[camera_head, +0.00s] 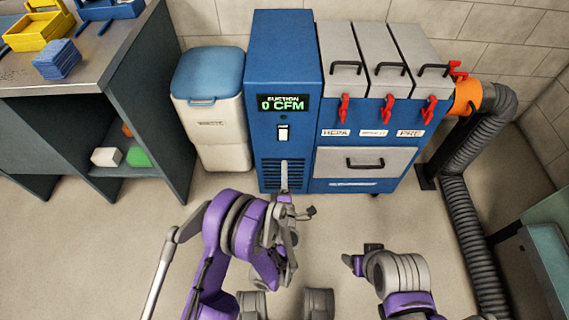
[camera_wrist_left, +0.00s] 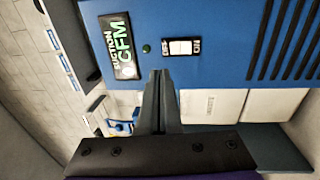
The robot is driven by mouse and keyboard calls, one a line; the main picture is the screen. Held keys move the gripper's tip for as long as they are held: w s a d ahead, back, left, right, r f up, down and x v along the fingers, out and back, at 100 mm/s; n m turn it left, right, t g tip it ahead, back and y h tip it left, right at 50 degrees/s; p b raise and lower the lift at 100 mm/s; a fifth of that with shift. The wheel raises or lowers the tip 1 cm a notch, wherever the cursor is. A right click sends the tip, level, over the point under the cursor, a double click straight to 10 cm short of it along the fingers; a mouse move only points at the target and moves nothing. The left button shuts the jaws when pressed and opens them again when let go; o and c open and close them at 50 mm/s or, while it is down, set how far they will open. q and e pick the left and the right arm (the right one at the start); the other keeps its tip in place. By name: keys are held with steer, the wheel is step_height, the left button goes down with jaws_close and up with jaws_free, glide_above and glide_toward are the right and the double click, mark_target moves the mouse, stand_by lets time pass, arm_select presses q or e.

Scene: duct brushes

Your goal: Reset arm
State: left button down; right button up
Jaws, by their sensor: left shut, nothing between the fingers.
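My left gripper (camera_head: 284,168) is in front of the blue suction cabinet (camera_head: 283,65), below its white rocker switch (camera_head: 283,133). Its fingers are shut with nothing between them. In the left wrist view the closed fingertips (camera_wrist_left: 160,76) point toward the blue panel, near the switch (camera_wrist_left: 181,47) with OFF and ON marks. I cannot tell whether they touch the panel. The green-lit display (camera_head: 283,103) reads 0 CFM.
The filter unit (camera_head: 365,130) has red latches and a drawer. A ribbed duct (camera_head: 465,210) runs down its right side. A white bin (camera_head: 212,110) with a blue lid stands left. A workbench (camera_head: 100,75) holds yellow and blue trays. Floor is clear around my arms.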

arm_select(q)
steer(key=shift+s+r, duration=0.15)
steer(key=shift+s, duration=0.1)
arm_select(e)
steer(key=shift+f, duration=0.3)
arm_select(q)
steer(key=shift+w+r, duration=0.1)
steer(key=s+a+r+m+g+h, duration=0.2)
steer(key=a+r+m+g+h, duration=0.15)
steer(key=r+m+g, duration=0.45)
steer(key=s+a+m+g+y, duration=0.2)
steer(key=s+a+m+g, duration=0.4)
steer(key=s, duration=0.8)
steer(key=s+a+m+g+y, duration=0.15)
steer(key=s+a+m, duration=0.25)
steer(key=s+a, duration=0.7)
step_height(320, 180, up, 24)
steer(key=s+d+t+p, duration=0.1)
steer(key=d+p, duration=0.1)
steer(key=p, duration=1.9)
steer(key=shift+d+r, duration=0.25)
steer(key=shift+d, duration=0.1)
arm_select(e)
step_height(320, 180, up, 25)
steer(key=w+t, duration=0.1)
steer(key=shift+w, duration=0.25)
